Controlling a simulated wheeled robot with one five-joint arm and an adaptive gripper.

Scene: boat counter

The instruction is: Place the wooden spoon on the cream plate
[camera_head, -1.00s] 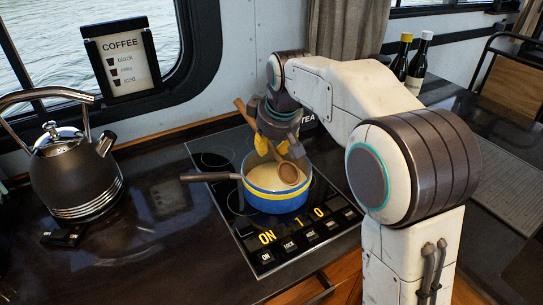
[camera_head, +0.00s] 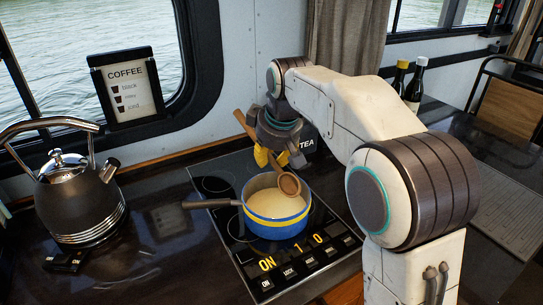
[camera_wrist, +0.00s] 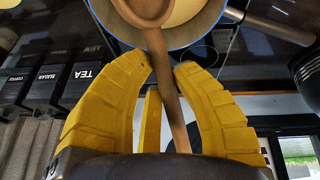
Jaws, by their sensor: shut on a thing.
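My gripper (camera_head: 270,157) has yellow fingers and is shut on the wooden spoon (camera_head: 288,184). It holds the spoon tilted above the blue pot (camera_head: 277,226), with the handle's end up to the left and the bowl over the pot's right side. In the wrist view the spoon's handle (camera_wrist: 165,80) passes between the yellow fingers (camera_wrist: 165,85), and its bowl is at the top edge in front of the pot. I cannot make out a cream plate; a pale piece (camera_head: 5,210) at the left edge behind the kettle is too cut off to identify.
The pot has a yellow band, pale contents and a handle pointing left; it stands on the black hob (camera_head: 235,225). A dark kettle (camera_head: 82,205) stands at the left. A TEA canister (camera_head: 308,143) is behind the gripper. Bare dark counter (camera_head: 150,240) lies between kettle and hob.

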